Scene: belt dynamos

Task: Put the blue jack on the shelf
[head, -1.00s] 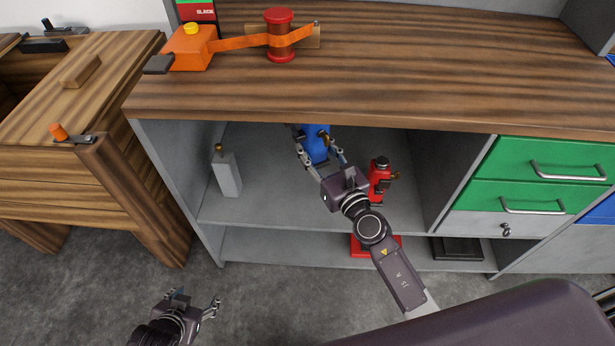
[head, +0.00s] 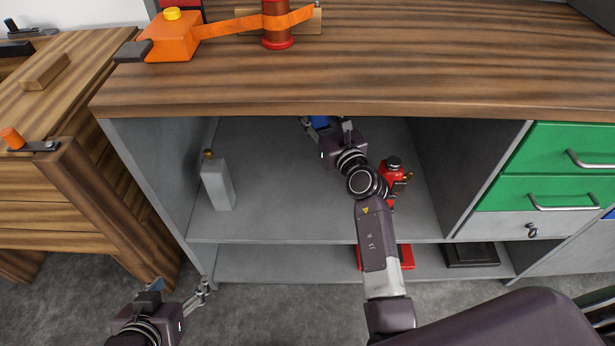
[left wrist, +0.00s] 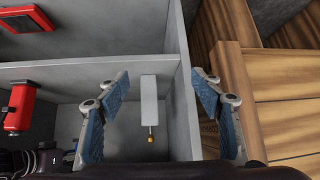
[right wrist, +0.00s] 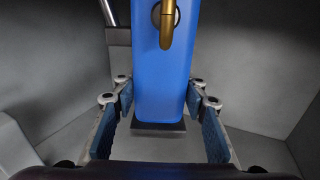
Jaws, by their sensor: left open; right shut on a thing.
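The blue jack (head: 319,122) is inside the open cabinet bay, mostly hidden behind my right gripper (head: 326,126) and the bench top's edge. In the right wrist view the tall blue jack (right wrist: 163,70), with a brass lever and a dark foot, stands between the fingers of my right gripper, which is shut on it. The grey shelf (head: 290,225) forms the floor of this bay; whether the jack touches it is unclear. My left gripper (head: 178,300) is open and empty, low in front of the cabinet at the left.
On the shelf stand a grey bottle-like block (head: 217,184) at left and a red jack (head: 392,176) beside my right arm. A red object (head: 405,256) and a dark tray (head: 471,254) lie below. Green drawers (head: 560,150) are at right; the wooden bench top (head: 330,80) overhangs the bay.

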